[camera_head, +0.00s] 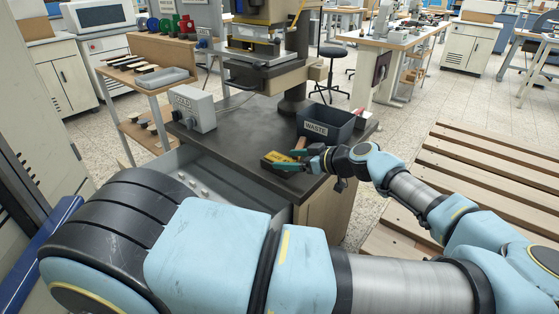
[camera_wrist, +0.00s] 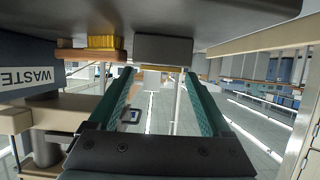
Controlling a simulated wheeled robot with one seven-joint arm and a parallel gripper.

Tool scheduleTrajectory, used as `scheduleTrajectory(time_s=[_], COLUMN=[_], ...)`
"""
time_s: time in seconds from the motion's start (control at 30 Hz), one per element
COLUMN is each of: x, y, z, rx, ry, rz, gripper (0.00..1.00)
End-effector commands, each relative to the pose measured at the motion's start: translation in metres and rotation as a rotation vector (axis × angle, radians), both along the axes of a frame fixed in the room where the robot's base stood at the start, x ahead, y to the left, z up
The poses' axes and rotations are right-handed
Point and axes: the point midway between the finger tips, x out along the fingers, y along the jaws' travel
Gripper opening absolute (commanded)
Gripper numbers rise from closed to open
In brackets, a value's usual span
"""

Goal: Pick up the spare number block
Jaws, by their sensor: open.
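A small block with a yellow, dark-marked top (camera_head: 275,157) lies on the dark bench near its front right corner; it appears to be the spare number block. The wrist view is upside down, and in it a grey block (camera_wrist: 163,49), likely the same one, sits straight ahead between the lines of my fingers. My gripper (camera_head: 291,160) is low over the bench corner, right at the block, with its green fingers apart. In the wrist view my gripper (camera_wrist: 158,76) has an empty gap. Whether the fingertips reach past the block's near face is unclear.
A brass-and-wood piece (camera_wrist: 91,48) lies close beside the block, towards the dark waste bin (camera_head: 325,128). A grey control box (camera_head: 193,110) stands at the bench's left, and the stamping press (camera_head: 262,60) at the back. A wooden pallet (camera_head: 480,185) is on the right floor.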

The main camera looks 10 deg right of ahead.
Motion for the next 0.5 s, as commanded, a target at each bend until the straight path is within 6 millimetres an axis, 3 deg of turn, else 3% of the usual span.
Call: scheduleTrajectory(time_s=[0.37, 0.5], x=[0.0115, 0.0115], y=[0.0102, 0.0102], z=[-0.0072, -0.0072], rx=[-0.001, -0.001], ry=[0.001, 0.001], rz=[-0.002, -0.002], gripper=[0.82, 0.7])
